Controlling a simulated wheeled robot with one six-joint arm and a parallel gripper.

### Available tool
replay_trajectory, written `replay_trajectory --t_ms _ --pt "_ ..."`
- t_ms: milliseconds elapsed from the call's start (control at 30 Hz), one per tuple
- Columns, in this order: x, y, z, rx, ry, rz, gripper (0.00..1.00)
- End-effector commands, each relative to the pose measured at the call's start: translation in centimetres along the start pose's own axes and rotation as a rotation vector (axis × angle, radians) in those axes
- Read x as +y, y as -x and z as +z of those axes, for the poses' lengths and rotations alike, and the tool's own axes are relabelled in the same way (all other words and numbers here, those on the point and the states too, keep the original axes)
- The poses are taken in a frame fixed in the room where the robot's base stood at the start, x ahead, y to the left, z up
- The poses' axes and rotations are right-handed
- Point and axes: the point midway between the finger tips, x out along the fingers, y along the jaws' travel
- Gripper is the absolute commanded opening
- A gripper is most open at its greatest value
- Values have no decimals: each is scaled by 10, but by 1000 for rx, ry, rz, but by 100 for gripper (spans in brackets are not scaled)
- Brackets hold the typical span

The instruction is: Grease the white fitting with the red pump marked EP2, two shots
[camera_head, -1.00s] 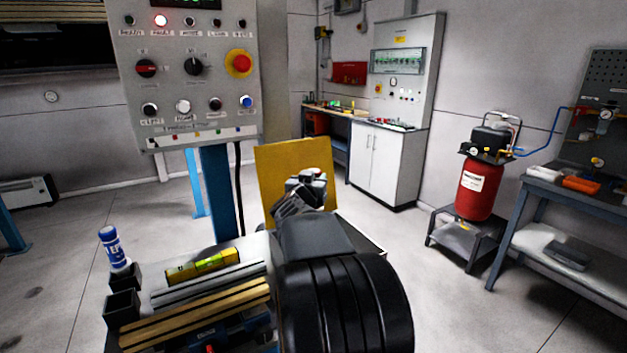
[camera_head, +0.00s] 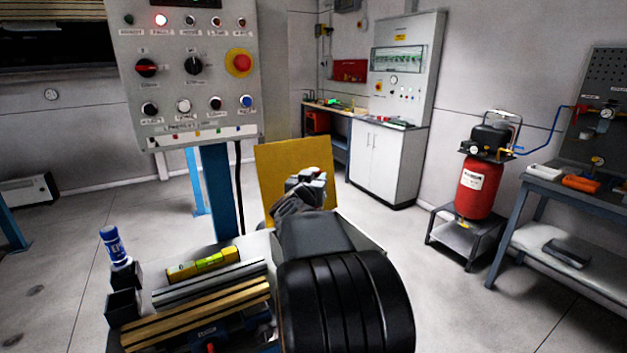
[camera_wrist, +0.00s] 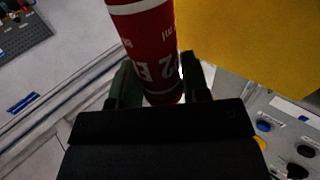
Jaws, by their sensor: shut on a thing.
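The red pump (camera_wrist: 148,40) is a red cylinder with white bands and white letters, partly covered, of which an E and a 2 show. In the wrist view my gripper (camera_wrist: 160,85) is shut on it, one dark green finger on each side. In the head view my gripper (camera_head: 305,188) is in front of the yellow panel, and my arm hides most of the pump. I cannot pick out the white fitting; a pale strip with small coloured spots (camera_head: 205,133) runs along the bottom of the control box.
A blue pump (camera_head: 112,245) stands in a black holder on the bench at left, near a yellow level (camera_head: 203,264). The control box (camera_head: 190,75) hangs on a blue post (camera_head: 221,190). The yellow panel (camera_head: 280,165) is close behind my gripper. Floor is clear towards the red compressor (camera_head: 482,188).

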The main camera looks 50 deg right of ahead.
Motion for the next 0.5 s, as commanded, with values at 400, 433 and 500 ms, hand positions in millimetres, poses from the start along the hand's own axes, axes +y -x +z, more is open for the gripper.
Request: replay_trajectory --t_ms 400,433,500 --pt "0 0 0 2 -1 0 12" --pt "0 0 1 2 -1 0 12" --pt "0 0 2 2 -1 0 12"
